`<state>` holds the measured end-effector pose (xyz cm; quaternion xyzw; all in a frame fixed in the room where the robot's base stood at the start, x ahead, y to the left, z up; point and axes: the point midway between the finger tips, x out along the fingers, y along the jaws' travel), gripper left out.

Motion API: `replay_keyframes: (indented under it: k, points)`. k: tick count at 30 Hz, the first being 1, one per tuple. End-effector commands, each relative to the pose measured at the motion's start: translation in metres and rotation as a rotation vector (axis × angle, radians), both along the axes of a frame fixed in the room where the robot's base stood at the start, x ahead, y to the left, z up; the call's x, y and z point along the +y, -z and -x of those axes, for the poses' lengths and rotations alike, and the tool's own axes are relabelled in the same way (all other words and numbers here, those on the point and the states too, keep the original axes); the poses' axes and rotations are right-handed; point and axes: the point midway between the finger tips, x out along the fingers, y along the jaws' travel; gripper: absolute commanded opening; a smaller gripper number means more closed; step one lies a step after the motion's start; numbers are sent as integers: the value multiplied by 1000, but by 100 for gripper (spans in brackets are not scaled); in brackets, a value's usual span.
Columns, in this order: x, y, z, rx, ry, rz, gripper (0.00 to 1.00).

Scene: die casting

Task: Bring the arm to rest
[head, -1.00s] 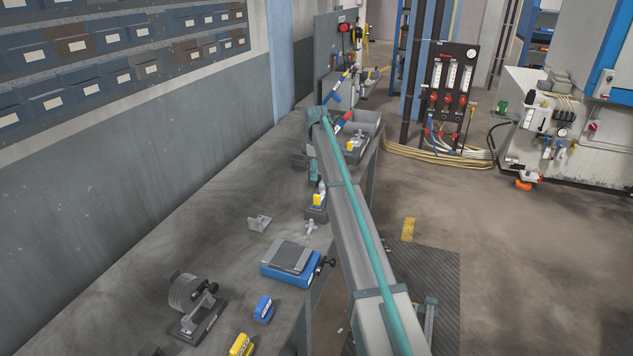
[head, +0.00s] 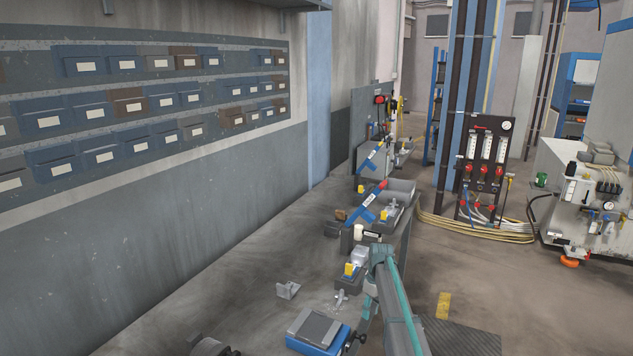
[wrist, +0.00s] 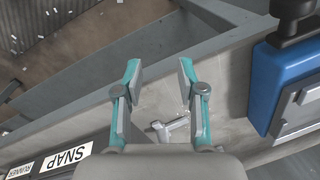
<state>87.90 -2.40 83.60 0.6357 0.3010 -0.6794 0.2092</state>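My gripper (wrist: 159,80) is open in the wrist view, with its two teal and grey fingers well apart and nothing between the tips. A small grey metal casting (wrist: 174,130) shows below, partly behind the right finger, and appears to lie on the bench. In the head view, my arm (head: 397,300) rises from the lower edge beside the bench's right edge, its teal joint uppermost. A cross-shaped grey casting (head: 341,299) lies on the bench left of the arm.
The grey bench (head: 250,310) runs along the wall under blue bins (head: 105,157). A gauge panel (head: 484,170) stands beyond the open floor at right.

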Motion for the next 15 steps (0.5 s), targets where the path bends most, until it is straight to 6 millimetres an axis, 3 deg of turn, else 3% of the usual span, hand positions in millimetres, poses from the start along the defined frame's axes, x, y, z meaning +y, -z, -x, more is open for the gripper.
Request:
replay_keyframes:
  k: [1, 6, 11, 15]
  points:
    - [-4, 29, 36, 22, 46, -9, 40]
    - [-4, 104, 116, 94, 187, -14, 40]
    - [3, 160, 184, 159, 273, 14, 40]
    - [10, 204, 254, 217, 338, 52, 40]
